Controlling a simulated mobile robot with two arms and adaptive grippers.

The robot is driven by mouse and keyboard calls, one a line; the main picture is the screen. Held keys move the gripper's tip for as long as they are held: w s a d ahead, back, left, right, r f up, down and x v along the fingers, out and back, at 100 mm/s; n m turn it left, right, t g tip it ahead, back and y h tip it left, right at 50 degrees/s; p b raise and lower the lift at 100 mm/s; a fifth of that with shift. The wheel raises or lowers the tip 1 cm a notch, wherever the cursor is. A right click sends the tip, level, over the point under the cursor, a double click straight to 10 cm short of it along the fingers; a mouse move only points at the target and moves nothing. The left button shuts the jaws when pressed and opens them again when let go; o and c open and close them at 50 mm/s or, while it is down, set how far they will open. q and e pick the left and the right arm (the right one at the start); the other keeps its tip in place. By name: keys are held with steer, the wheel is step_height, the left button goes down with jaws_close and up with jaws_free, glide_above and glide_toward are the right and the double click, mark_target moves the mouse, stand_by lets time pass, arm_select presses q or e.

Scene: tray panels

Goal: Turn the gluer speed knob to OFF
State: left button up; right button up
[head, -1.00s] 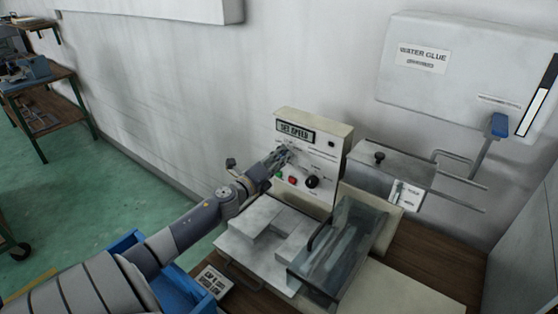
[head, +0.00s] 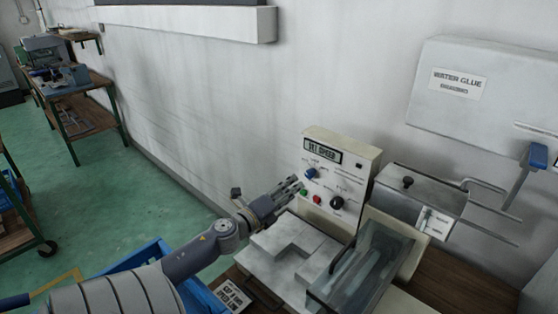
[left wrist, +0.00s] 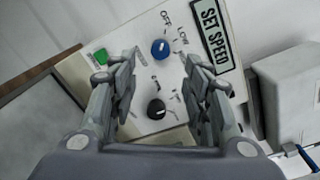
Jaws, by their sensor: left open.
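The gluer panel (head: 350,170) is a cream box with a "SET SPEED" display (head: 322,150). Below the display is a blue knob (head: 311,173), which also shows in the left wrist view (left wrist: 160,49) beside the words OFF and LOW. Its pale mark points roughly toward these words; I cannot tell exactly which. A black knob (head: 337,203) sits lower on the panel. My left gripper (head: 295,187) is open and empty in front of the panel, apart from the blue knob. In the left wrist view its fingers (left wrist: 162,65) frame the knob without touching it. My right gripper is not in view.
Green (head: 303,195) and red (head: 317,199) buttons sit near my left fingertips. Below are a pale block-covered plate (head: 270,268) and a clear-covered tray (head: 365,270). A grey metal box (head: 420,195) stands right. A blue bin (head: 200,292) lies beside my arm.

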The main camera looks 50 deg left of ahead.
arm_select(q)
steer(key=s, duration=0.4)
steer(key=shift+s+d+r, duration=0.1)
steer(key=shift+d, duration=0.15)
stand_by(0.4)
